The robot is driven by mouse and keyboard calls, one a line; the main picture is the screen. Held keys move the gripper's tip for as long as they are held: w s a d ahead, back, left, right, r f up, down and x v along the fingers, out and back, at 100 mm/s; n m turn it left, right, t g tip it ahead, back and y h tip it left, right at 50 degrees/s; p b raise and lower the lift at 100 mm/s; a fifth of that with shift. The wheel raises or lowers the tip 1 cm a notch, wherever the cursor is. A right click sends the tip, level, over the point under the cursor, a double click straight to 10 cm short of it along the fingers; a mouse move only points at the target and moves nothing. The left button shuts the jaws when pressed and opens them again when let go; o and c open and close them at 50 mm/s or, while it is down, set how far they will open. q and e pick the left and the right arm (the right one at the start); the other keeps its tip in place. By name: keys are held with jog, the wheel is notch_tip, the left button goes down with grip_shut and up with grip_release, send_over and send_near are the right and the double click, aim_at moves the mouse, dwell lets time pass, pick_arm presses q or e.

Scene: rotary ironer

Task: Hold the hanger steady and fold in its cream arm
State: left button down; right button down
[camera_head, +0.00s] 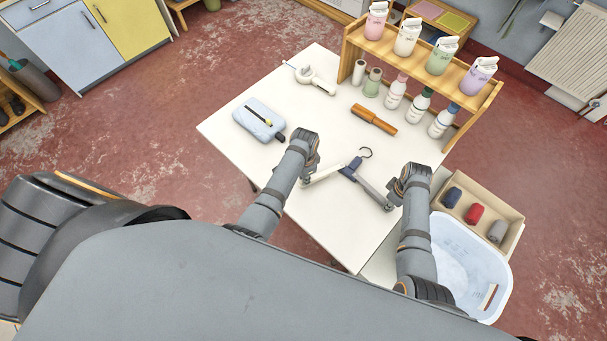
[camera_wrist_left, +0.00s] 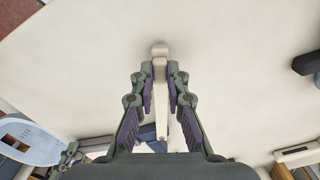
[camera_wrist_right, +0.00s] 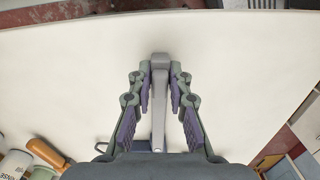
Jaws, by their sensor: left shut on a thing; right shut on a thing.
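The hanger lies low over the white table, with a dark blue centre (camera_head: 349,170) and a dark hook (camera_head: 366,152) pointing away from me. Its cream arm (camera_head: 325,173) extends left and its grey arm (camera_head: 372,189) extends right toward me. My left gripper (camera_head: 308,175) is shut on the cream arm; in the left wrist view the cream arm (camera_wrist_left: 160,48) sits between the fingers. My right gripper (camera_head: 393,196) is shut on the grey arm; the grey arm (camera_wrist_right: 160,60) lies between its fingers in the right wrist view. The arms form a shallow angle.
A blue board-like device (camera_head: 258,118), a white gadget (camera_head: 315,80) and an orange-brown tool (camera_head: 374,120) lie farther back on the table (camera_head: 340,225). A wooden shelf (camera_head: 487,98) holds several bottles. A box (camera_head: 515,215) with rolls and a pale tub (camera_head: 500,300) stand right.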

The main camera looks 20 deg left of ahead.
pick_arm(q)
jog(key=c, duration=1.3)
grip_release()
jog(key=shift+w+a, duration=0.1)
